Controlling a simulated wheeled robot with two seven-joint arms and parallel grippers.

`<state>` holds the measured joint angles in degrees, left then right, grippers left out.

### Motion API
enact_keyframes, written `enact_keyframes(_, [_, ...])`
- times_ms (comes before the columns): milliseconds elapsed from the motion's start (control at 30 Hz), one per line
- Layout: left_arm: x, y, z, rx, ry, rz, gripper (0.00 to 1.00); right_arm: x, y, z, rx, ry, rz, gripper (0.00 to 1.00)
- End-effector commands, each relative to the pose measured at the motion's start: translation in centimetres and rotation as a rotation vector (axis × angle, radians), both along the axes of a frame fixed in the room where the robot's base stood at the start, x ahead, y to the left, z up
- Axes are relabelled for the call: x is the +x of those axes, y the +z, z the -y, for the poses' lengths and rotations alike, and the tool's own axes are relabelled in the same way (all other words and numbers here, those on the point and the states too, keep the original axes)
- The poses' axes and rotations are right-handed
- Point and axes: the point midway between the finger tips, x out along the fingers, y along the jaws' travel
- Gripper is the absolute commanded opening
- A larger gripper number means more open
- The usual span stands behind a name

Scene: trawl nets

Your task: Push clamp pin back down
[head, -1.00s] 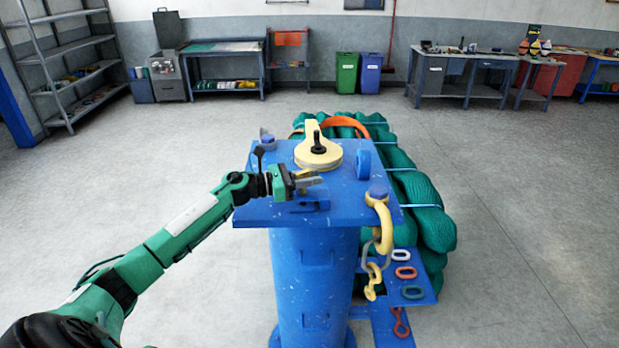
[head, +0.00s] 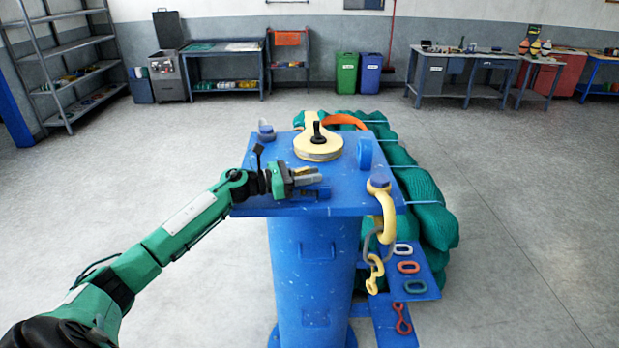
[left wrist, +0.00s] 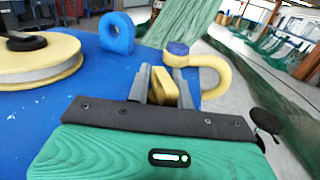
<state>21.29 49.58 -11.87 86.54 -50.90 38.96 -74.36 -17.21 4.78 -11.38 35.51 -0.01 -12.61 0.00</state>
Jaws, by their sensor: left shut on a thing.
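My right gripper is not in view.
A yellow sheave (head: 318,150) with a black knob lies behind the gripper. A blue ring lug (head: 365,154) stands right of it. A yellow shackle (head: 387,215) hangs at the right edge. Green netting (head: 425,195) is heaped behind.

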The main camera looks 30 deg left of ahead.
Motion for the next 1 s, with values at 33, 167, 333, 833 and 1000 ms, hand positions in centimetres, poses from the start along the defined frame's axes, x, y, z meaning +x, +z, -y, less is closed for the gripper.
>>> enact_keyframes(33, [-0.1,-0.2,0.1,0.002,-0.002,-0.005,0.00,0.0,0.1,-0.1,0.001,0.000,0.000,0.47])
enact_keyframes(167, [-0.1,-0.3,0.1,0.003,-0.002,-0.006,0.26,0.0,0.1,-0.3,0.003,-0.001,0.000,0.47])
enact_keyframes(333, [0.0,-0.2,0.1,0.002,-0.002,-0.005,0.44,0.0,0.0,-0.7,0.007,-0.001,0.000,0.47])
enact_keyframes(833, [-2.5,-0.9,-2.3,0.005,0.000,-0.007,0.44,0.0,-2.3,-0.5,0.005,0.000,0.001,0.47])
enact_keyframes(1000, [-4.8,-0.8,-4.5,0.005,0.000,-0.006,0.44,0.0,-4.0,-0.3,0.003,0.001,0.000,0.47])
